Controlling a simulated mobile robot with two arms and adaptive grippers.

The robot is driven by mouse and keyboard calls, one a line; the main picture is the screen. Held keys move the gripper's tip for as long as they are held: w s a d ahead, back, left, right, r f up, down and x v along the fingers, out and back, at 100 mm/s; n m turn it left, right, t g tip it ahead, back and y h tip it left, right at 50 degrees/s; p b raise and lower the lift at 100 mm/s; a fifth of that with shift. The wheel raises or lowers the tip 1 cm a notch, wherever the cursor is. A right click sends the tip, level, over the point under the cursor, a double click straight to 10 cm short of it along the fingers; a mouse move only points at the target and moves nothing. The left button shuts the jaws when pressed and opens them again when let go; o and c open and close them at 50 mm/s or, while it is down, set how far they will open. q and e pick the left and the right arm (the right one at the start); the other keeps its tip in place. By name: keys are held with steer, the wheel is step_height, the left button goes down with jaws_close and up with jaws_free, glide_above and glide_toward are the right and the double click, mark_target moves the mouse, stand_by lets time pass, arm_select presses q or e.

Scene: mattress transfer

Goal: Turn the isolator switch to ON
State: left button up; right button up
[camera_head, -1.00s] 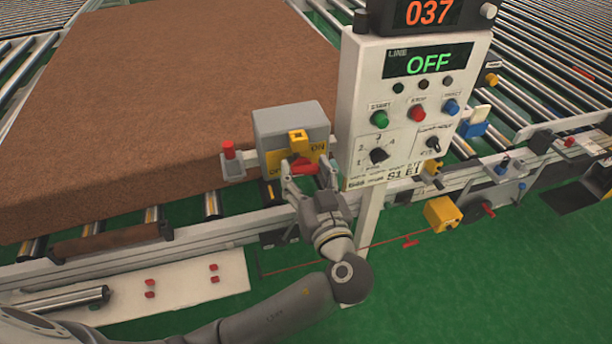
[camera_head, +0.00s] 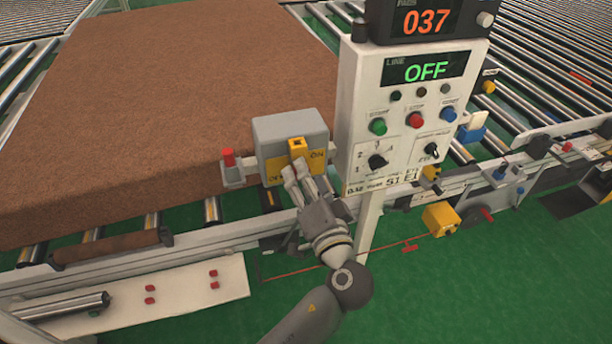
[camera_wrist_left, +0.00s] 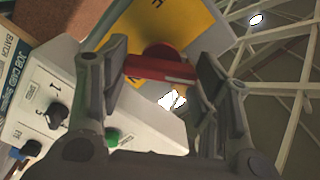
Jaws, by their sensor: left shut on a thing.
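The isolator switch is a grey box (camera_head: 290,130) with a yellow front plate (camera_head: 277,166), marked OFF at its left and ON at its right. Its red handle (camera_wrist_left: 158,68) shows between the fingers in the left wrist view. My left gripper (camera_head: 298,176) is in front of the yellow plate and shut on this handle; it also shows in the left wrist view (camera_wrist_left: 163,72). In the head view the fingers hide the handle, so I cannot tell there which mark it points to. My right gripper is not in view.
The control panel (camera_head: 402,110) stands close at the right of the isolator, its display reading OFF. A red-topped lever (camera_head: 228,158) is at the left of the box. A brown mattress (camera_head: 160,100) lies on rollers behind. The green floor in front is mostly clear.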

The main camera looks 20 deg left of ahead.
arm_select(q)
steer(key=shift+m+p, duration=1.8)
steer(key=shift+m, duration=1.5)
steer(key=shift+f, duration=0.1)
steer(key=o, duration=1)
steer(key=shift+d, duration=0.1)
